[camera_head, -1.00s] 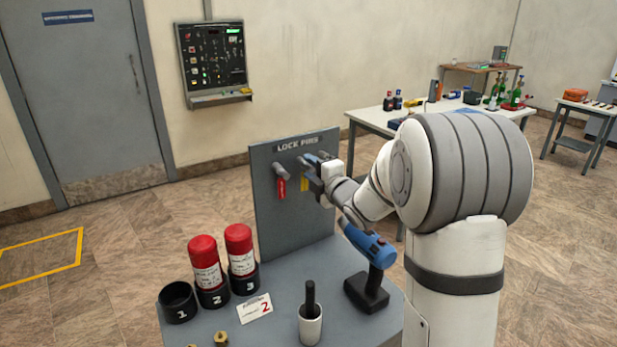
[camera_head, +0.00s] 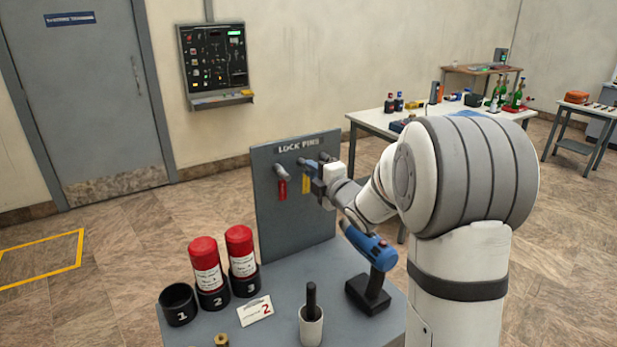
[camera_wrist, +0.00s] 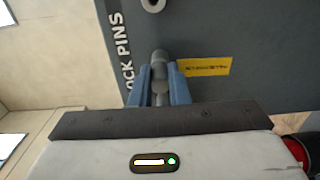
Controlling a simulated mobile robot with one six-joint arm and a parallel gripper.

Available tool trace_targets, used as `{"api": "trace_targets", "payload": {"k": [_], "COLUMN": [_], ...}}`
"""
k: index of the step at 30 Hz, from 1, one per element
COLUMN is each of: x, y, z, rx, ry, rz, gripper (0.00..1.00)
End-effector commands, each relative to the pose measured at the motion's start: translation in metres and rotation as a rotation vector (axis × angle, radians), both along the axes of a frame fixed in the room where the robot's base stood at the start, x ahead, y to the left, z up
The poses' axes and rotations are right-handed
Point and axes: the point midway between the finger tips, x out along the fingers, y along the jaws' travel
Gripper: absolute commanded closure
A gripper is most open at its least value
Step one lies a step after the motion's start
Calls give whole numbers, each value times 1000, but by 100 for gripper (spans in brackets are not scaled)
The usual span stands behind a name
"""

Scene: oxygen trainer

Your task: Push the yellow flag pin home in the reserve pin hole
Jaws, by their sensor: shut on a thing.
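The yellow flag pin shows in the wrist view as a grey pin (camera_wrist: 160,72) with its yellow flag (camera_wrist: 206,67) hanging to the right. My gripper (camera_wrist: 160,86) has its two blue fingers shut on the pin's grey shaft, close to the board. In the head view my gripper (camera_head: 312,168) is at the LOCK PINS board (camera_head: 271,225), and the yellow flag (camera_head: 306,184) hangs below it. The reserve pin hole is hidden, and I cannot tell how deep the pin sits. A red flag pin (camera_head: 282,186) is on the board to the left.
Another round fitting (camera_wrist: 153,4) shows at the wrist view's top.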

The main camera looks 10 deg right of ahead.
Motion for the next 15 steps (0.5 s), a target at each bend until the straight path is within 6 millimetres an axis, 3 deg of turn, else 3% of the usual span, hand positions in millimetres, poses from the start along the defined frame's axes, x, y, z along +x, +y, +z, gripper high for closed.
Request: {"api": "trace_targets", "payload": {"k": [15], "x": [-20], "y": [-8], "z": [-2], "rx": [-1], "ry": [2], "rz": [-1], "gripper": [100]}}
